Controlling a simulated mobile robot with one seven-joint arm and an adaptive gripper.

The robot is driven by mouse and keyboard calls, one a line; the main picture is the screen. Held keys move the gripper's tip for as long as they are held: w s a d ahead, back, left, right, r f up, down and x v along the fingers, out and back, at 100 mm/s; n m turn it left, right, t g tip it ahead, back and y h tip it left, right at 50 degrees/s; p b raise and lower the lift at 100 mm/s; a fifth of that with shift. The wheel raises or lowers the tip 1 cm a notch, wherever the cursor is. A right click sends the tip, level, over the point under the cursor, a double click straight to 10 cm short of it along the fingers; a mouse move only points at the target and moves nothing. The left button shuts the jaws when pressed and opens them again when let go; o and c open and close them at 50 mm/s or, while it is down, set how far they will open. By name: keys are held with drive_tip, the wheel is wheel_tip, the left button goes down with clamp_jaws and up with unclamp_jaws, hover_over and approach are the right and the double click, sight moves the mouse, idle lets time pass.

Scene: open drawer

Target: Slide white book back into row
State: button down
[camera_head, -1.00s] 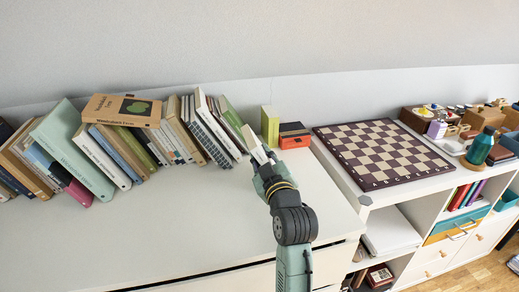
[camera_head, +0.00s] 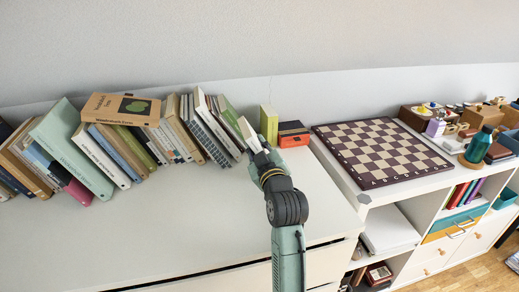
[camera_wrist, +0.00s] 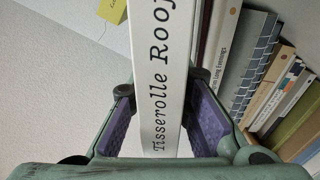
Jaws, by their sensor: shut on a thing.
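A white book (camera_head: 249,135) with dark spine lettering stands tilted at the right end of the leaning book row. In the wrist view its spine (camera_wrist: 157,85) runs up between the purple finger pads. My gripper (camera_head: 256,155) is shut on this book, one finger on each side of its spine. The row (camera_head: 150,143) leans to the left of the gripper, and its nearest books (camera_wrist: 250,65) show at the right of the wrist view. The far part of the held book is hidden, so I cannot tell whether it touches its neighbour.
A yellow-green upright box (camera_head: 269,124) and a small dark and orange box (camera_head: 293,134) stand just right of the gripper. A chessboard (camera_head: 380,151) lies farther right. A brown book (camera_head: 121,108) lies on top of the row. The white top (camera_head: 170,225) in front is clear.

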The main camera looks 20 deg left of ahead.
sight(261, 149)
drive_tip(key=shift+w+a, duration=0.1)
drive_tip(key=shift+w, duration=0.05)
drive_tip(key=shift+w+a, duration=0.35)
drive_tip(key=shift+w, duration=0.15)
drive_tip(key=shift+w+a+r, duration=0.2)
drive_tip(key=shift+w, duration=0.15)
drive_tip(key=c, duration=1.4)
unclamp_jaws()
drive_tip(key=shift+a, duration=0.1)
drive_tip(key=shift+f, duration=0.1)
drive_tip(key=shift+s+d+f, duration=0.2)
drive_tip(key=shift+s, duration=0.2)
drive_tip(key=v, duration=0.7)
drive_tip(key=shift+s+d+r, duration=0.15)
drive_tip(key=shift+d+r, duration=0.15)
drive_tip(key=shift+r, duration=0.1)
